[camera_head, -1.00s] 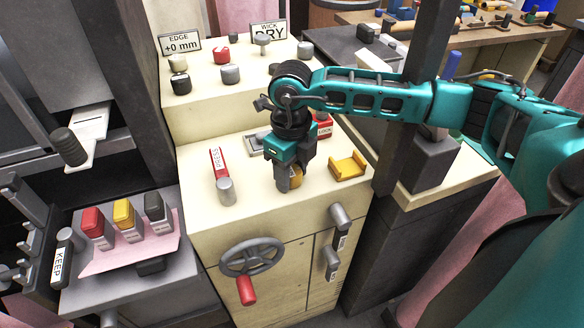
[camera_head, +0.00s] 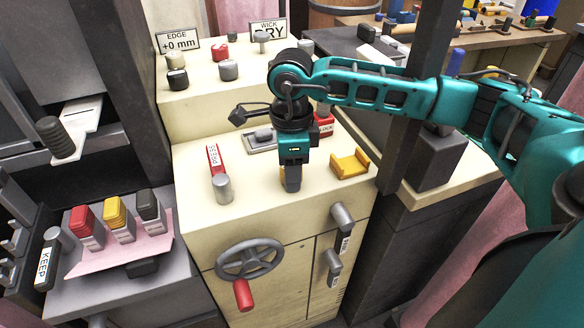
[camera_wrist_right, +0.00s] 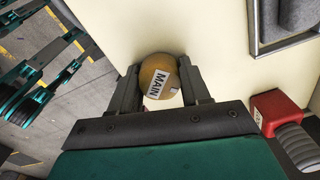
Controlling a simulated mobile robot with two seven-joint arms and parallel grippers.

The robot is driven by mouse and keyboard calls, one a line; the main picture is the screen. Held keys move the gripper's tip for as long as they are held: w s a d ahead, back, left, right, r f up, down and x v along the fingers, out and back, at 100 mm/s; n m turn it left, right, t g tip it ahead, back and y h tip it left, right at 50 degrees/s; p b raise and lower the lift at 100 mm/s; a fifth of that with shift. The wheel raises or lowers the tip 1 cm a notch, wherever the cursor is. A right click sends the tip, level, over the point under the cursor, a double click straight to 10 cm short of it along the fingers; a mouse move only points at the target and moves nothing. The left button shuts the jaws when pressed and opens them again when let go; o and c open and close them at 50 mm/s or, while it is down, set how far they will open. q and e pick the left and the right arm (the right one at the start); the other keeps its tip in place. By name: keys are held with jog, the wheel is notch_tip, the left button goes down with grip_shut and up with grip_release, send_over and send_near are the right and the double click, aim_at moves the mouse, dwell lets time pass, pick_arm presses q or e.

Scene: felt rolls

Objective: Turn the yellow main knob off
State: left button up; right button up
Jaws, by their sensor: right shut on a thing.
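The yellow main knob (camera_wrist_right: 156,72) shows in the right wrist view as a round, worn yellow knob with a white label reading MAIN. My right gripper (camera_wrist_right: 160,85) is shut on it, one finger on each side. In the head view my right gripper (camera_head: 292,186) points down onto the cream cabinet top (camera_head: 255,195), and it hides the knob there. In the wrist view the label stands tilted, running up the knob.
A yellow bracket (camera_head: 350,165) stands right of my gripper. A red PRESS lever (camera_head: 214,160) with a grey cylinder is to the left. A red LOCK block (camera_head: 323,124) is behind. A handwheel (camera_head: 250,259) is on the cabinet front.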

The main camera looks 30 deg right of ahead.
jog(key=shift+f+n, duration=0.15)
jog(key=shift+n, duration=0.15)
jog(key=shift+f+n+b, duration=0.1)
jog(key=shift+n+b, duration=0.8)
jog(key=shift+n, duration=0.3)
jog(key=n+b, duration=0.1)
jog(key=n, duration=0.2)
jog(key=shift+n+b, duration=0.35)
jog(key=shift+n, duration=0.05)
jog(key=shift+s+n+b, duration=0.1)
jog(key=shift+n+b, duration=0.2)
jog(key=shift+n, duration=0.8)
jog(key=o, duration=1.1)
